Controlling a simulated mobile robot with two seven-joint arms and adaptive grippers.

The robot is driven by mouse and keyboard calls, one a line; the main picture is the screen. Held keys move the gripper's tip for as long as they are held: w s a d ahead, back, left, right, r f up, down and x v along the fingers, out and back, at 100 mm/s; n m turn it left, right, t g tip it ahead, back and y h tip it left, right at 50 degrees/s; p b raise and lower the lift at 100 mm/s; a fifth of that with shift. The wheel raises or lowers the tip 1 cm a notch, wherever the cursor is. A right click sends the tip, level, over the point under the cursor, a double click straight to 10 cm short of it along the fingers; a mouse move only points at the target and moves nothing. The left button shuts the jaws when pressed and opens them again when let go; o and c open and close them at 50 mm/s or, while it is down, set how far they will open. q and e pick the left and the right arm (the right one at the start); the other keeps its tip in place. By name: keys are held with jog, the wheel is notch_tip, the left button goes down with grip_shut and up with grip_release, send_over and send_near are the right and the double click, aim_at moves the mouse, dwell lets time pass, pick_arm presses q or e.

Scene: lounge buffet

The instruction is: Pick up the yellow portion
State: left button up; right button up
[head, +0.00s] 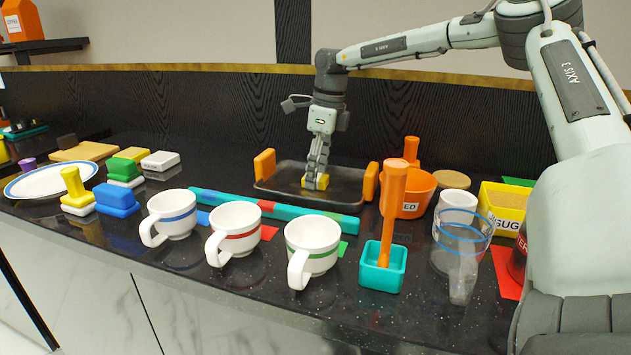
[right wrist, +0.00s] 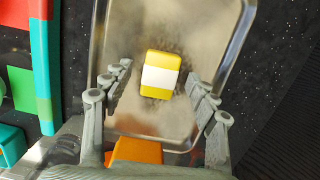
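The yellow portion (head: 322,182) is a small yellow block that lies in the dark metal tray (head: 345,200) with orange handles. In the right wrist view the yellow portion (right wrist: 160,60) shows a white band across its middle and sits between the fingers, with a gap on each side. My right gripper (head: 317,173) points down over the tray, right at the portion, and partly hides it in the head view. The right gripper (right wrist: 158,78) is open and holds nothing. My left gripper is not in view.
Three white mugs (head: 316,231) stand in front of the tray. To its right are an orange bowl (head: 420,199), a teal box with an orange handle (head: 383,266), glasses (head: 463,240) and a yellow bin (head: 505,205). A dark wall (head: 200,120) rises behind.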

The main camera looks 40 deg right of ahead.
jog(key=c, duration=0.9)
jog(key=shift+r, duration=0.15)
jog(key=shift+r, duration=0.3)
jog(key=r, duration=0.3)
jog(key=shift+w+a+r, duration=0.25)
jog(key=shift+w+r, duration=0.05)
jog(key=shift+r, duration=0.05)
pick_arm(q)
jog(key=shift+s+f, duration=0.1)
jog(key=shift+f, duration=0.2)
pick_arm(e)
jog(key=w+a+r, duration=0.6)
jog(key=w+a, duration=0.1)
jog(key=w, duration=0.1)
jog(key=shift+w+r, duration=0.15)
jog(key=shift+r, duration=0.05)
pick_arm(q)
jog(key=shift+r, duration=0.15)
